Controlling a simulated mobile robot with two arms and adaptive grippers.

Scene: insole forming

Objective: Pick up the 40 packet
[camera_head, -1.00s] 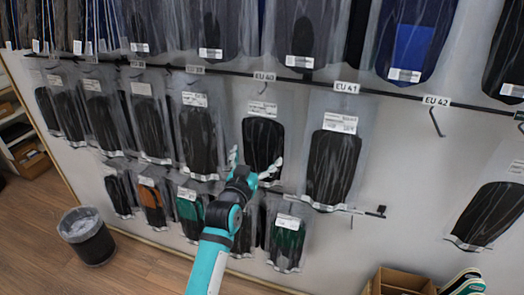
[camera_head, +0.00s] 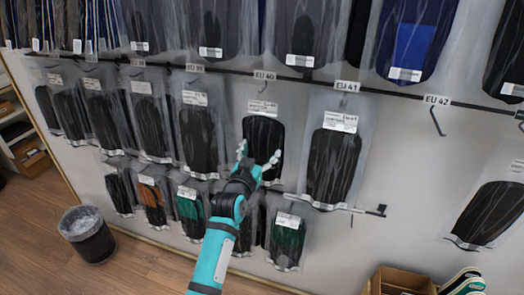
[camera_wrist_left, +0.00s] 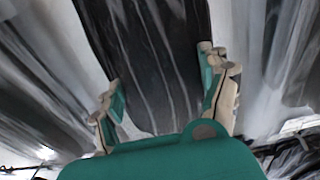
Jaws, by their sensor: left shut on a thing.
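The 40 packet (camera_head: 264,131), a clear bag with a black insole and a white label, hangs on the wall below the EU 40 tag (camera_head: 264,78). My left gripper (camera_head: 258,156) is at the lower part of this packet, with one finger on each side, shut on it. In the left wrist view, the fingers (camera_wrist_left: 160,72) sit at both edges of the dark insole (camera_wrist_left: 155,45), which runs up between them. My right gripper is not in view.
The 39 packet (camera_head: 198,140) hangs close on the left and the 41 packet (camera_head: 333,165) on the right. Smaller packets, including a green one (camera_head: 287,238), hang below. The EU 42 hook (camera_head: 437,122) is empty. A bin (camera_head: 88,235) and a cardboard box (camera_head: 400,281) stand low.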

